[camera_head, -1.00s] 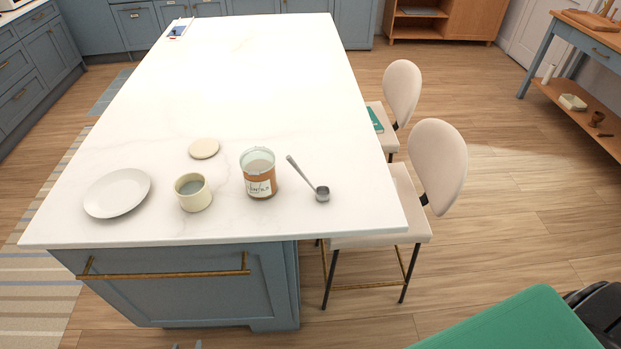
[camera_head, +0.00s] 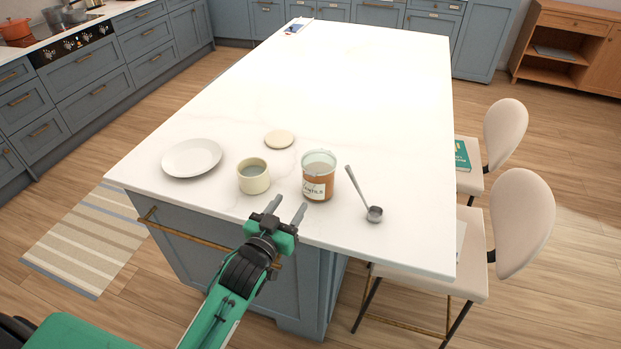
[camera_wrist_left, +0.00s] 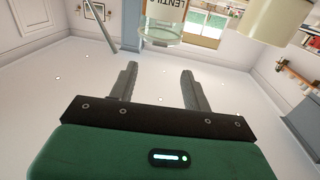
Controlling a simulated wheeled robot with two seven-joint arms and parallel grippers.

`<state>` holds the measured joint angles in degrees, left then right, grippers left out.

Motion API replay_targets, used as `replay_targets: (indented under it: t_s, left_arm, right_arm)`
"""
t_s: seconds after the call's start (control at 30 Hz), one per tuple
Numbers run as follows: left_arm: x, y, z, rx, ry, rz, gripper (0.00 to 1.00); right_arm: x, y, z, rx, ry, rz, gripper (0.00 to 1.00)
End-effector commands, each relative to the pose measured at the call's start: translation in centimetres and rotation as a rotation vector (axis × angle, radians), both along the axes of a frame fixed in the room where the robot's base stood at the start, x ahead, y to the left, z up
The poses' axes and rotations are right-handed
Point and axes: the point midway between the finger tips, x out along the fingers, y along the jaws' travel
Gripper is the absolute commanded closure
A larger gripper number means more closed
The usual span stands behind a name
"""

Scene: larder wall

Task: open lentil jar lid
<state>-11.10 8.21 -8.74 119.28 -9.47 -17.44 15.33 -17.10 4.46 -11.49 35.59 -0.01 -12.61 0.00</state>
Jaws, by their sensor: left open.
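The lentil jar (camera_head: 318,186) stands upright on the white island top near its front edge. It has clear glass, orange-brown contents and a white label. Its top (camera_head: 320,158) is pale and see-through; I cannot tell how the lid sits. My left gripper (camera_head: 288,207) is open and empty at the counter's front edge, left of and nearer than the jar, apart from it. In the left wrist view my open fingers (camera_wrist_left: 158,75) point towards the jar (camera_wrist_left: 163,28), which is cut off at the top edge. My right gripper is out of view.
A cream cup (camera_head: 254,180) stands left of the jar, with a round cream disc (camera_head: 279,139) behind it. A white plate (camera_head: 192,157) lies further left. A metal scoop (camera_head: 374,213) lies right of the jar. The island top (camera_head: 350,90) behind is mostly clear.

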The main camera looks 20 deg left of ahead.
Motion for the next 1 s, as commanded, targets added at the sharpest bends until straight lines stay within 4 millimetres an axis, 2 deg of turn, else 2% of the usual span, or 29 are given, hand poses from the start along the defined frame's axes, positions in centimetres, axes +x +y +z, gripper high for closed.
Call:
replay_targets:
  t_s: [0.03,0.3,0.5,0.7,1.0]
  left_arm:
    - [1.1,-0.1,0.4,0.0,-0.002,0.0,0.51]
    - [6.1,-0.8,0.3,0.001,0.001,0.0,0.51]
    - [8.9,-1.2,0.1,0.0,0.001,0.0,0.51]
    - [10.1,-1.3,0.0,0.0,0.001,0.0,0.51]
    - [10.2,-1.4,-0.1,0.0,0.002,0.0,0.53]
  right_arm:
    - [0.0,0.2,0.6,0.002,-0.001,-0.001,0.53]
    - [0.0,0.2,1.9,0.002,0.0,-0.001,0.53]
    - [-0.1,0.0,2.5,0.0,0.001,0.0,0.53]
    - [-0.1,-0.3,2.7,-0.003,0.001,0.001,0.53]
    - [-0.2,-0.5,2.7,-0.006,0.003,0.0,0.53]
